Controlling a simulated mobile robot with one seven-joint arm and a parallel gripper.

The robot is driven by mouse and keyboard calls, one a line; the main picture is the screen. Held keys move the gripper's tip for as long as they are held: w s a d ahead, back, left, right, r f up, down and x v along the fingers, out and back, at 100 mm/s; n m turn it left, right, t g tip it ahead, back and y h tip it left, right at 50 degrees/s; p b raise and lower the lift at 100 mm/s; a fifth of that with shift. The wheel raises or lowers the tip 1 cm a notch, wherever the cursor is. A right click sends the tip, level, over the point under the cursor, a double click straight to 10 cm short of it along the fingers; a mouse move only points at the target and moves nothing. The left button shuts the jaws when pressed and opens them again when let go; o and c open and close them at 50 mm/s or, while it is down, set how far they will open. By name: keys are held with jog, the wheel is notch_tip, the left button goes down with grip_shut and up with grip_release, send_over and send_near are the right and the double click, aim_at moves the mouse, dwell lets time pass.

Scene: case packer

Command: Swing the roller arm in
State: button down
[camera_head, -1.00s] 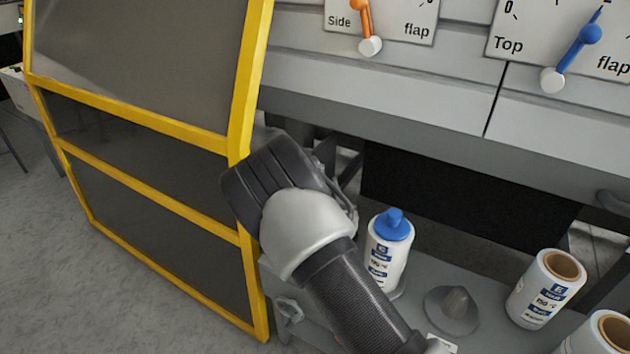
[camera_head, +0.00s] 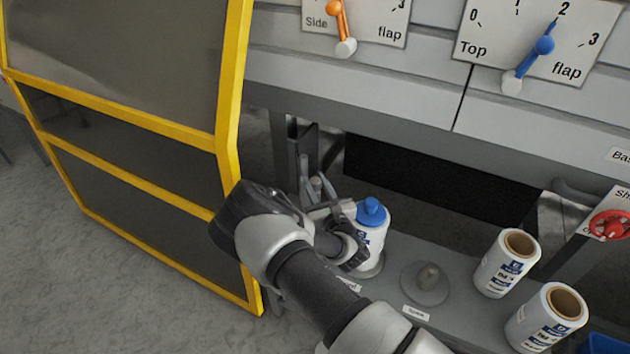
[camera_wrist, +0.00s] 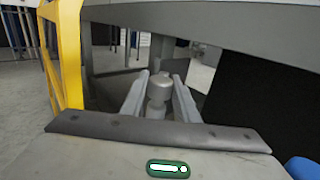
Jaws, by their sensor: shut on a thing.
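My gripper (camera_head: 318,188) is at the left end of the low shelf, beside the yellow-framed guard, with its fingers pointing in under the machine. In the wrist view its two grey fingers (camera_wrist: 160,98) stand either side of a grey, round-topped post (camera_wrist: 159,88), and it is shut on this post. The post looks like part of the roller arm, but the rest of the arm cannot be made out. A white labelled roll with a blue cap (camera_head: 371,238) stands upright just right of my gripper, partly hidden by my wrist.
The yellow-framed guard (camera_head: 228,150) stands close on the left. A grey spare cone holder (camera_head: 426,284) and two white rolls (camera_head: 505,265) (camera_head: 546,322) stand along the shelf to the right. The machine's grey beam (camera_head: 400,125) runs above, with side and top flap dials.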

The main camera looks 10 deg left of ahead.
jog(key=shift+d, duration=0.1)
jog(key=c, duration=1.4)
grip_release()
jog(key=shift+s, duration=0.1)
jog(key=v, duration=1.7)
jog(key=shift+s+d, duration=0.15)
